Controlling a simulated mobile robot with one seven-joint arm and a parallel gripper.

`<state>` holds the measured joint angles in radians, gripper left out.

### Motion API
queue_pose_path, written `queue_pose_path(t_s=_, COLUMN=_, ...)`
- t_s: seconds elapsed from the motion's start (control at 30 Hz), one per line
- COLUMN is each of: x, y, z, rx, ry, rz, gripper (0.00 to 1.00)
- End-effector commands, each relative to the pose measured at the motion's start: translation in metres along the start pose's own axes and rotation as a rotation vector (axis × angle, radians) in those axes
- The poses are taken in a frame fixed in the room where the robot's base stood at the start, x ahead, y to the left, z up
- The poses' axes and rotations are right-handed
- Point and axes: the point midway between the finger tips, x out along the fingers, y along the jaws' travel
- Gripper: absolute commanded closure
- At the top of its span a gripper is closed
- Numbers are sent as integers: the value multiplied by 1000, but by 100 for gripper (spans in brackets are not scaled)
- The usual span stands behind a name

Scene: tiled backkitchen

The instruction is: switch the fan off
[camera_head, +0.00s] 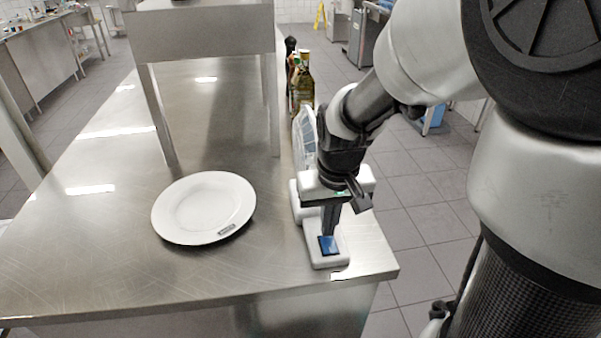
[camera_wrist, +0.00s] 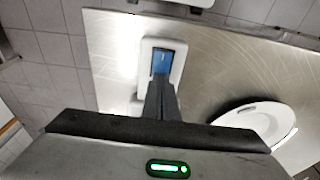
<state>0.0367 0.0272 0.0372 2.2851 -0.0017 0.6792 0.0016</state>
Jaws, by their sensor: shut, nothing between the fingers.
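The fan (camera_head: 303,140) stands on the steel counter, mostly hidden behind my arm, with part of its round pale grille showing. Its white base (camera_head: 318,258) reaches toward the counter's front right corner and carries a blue switch (camera_head: 328,245). In the wrist view the blue switch (camera_wrist: 163,62) sits on the white base just beyond my fingertips. My gripper (camera_head: 331,232) is shut and empty, pointing down with its tips at or just above the switch; in the wrist view the closed fingers (camera_wrist: 161,84) overlap its near edge. I cannot tell whether they touch it.
A white plate (camera_head: 204,208) lies on the counter (camera_head: 110,240) left of the fan. A steel shelf (camera_head: 205,30) stands over the counter behind the plate. Bottles (camera_head: 303,82) stand behind the fan. The counter's right edge is close to the fan base.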

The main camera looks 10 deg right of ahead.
Motion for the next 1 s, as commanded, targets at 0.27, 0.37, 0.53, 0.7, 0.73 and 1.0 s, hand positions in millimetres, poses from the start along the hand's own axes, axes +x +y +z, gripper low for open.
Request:
queue_pose_path(t_s=0.27, x=0, y=0, z=0, rx=0, ry=0, rz=0, gripper=100)
queue_pose_path(t_s=0.37, x=0, y=0, z=0, rx=0, ry=0, rz=0, gripper=100)
queue_pose_path(t_s=0.53, x=0, y=0, z=0, rx=0, ry=0, rz=0, gripper=100)
queue_pose_path(t_s=0.7, x=2, y=0, z=0, rx=0, ry=0, rz=0, gripper=100)
queue_pose_path(t_s=0.73, x=2, y=0, z=0, rx=0, ry=0, rz=0, gripper=100)
queue_pose_path(t_s=1.0, x=6, y=0, z=1, rx=0, ry=-1, rz=0, gripper=100)
